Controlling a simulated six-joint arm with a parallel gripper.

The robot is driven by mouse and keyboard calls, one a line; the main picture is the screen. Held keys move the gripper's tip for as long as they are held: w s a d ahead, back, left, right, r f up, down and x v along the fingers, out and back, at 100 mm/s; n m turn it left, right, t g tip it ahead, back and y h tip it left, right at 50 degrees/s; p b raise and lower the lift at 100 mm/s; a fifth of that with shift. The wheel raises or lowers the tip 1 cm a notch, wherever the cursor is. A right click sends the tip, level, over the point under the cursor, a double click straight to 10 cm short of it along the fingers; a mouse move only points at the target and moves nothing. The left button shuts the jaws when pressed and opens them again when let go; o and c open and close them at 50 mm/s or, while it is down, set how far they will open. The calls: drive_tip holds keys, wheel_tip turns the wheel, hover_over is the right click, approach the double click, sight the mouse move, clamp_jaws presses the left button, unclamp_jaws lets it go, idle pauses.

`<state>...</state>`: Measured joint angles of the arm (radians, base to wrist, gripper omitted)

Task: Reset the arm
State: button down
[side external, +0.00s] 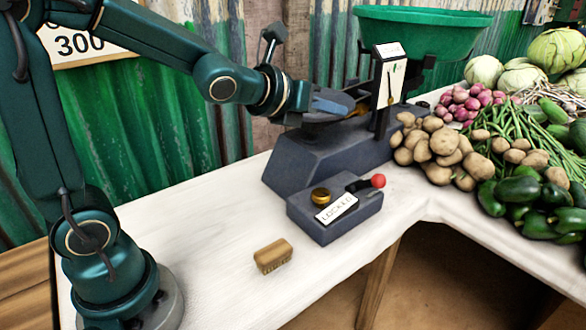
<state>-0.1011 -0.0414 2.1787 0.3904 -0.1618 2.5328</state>
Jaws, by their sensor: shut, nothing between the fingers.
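My teal arm reaches in from the left, and my gripper (345,103) is over the left side of the dark grey balance (325,155), pointing right. Its fingers are shut with nothing between them. They are close to the upright white indicator plate (389,77); whether they touch any part of the balance cannot be told. A large green pan (425,38) sits at the back of the balance. A low control box (335,218) at its front carries a brass knob (321,197), a white label (337,208) that seems to read "LOCKED", and a red-knobbed lever (378,181).
A small wooden brush or block (272,255) lies on the white counter (225,235). Potatoes (430,145), red onions (467,101), green beans (500,140), green peppers (520,205) and cabbages (555,50) crowd the right side. Green corrugated wall (120,120) stands behind. The counter's front left is mostly clear.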

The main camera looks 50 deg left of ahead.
drive_tip(key=s+d+f+n+g, duration=0.1)
drive_tip(key=s+f+n+g, duration=0.2)
drive_tip(key=s+n, duration=0.8)
drive_tip(key=s+d+f+n+g, duration=0.2)
drive_tip(key=s+n, duration=0.9)
drive_tip(key=n, duration=1)
drive_tip(key=shift+s+f+n+g, duration=0.15)
drive_tip(key=shift+f+n+g, duration=0.35)
drive_tip(key=shift+g, duration=0.8)
drive_tip(key=shift+f, duration=0.1)
